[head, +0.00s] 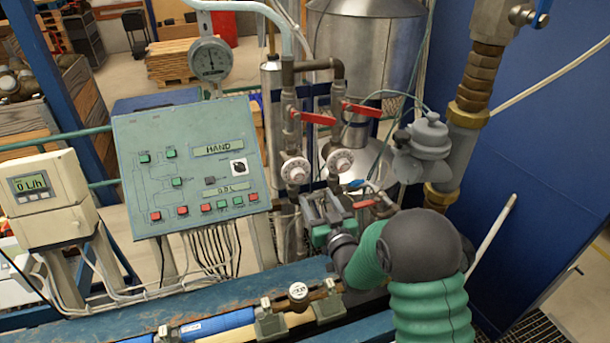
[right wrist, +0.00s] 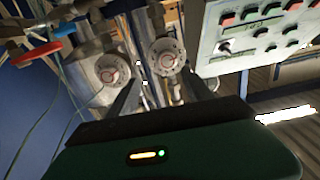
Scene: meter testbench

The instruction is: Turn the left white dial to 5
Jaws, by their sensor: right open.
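The left white dial (head: 295,170) is a round white knob with a reddish centre, on a vertical pipe right of the control panel. The right white dial (head: 340,161) sits beside it on a parallel pipe. My right gripper (head: 325,205) is open and empty, just below and in front of the two dials, apart from both. The right wrist view is turned over: there the left dial (right wrist: 166,55) is the one nearer the panel, beyond the gap between my open fingers (right wrist: 163,88), and the right dial (right wrist: 112,70) is beside it. The dial numbers are too small to read. My left gripper is not in view.
Red lever handles (head: 313,117) stick out above the dials. The green control panel (head: 190,165) stands to the left, with a gauge (head: 211,59) behind it. A grey meter body (head: 425,140) and brass pipe fittings crowd the right. Blue and yellow pipes run along the bench below.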

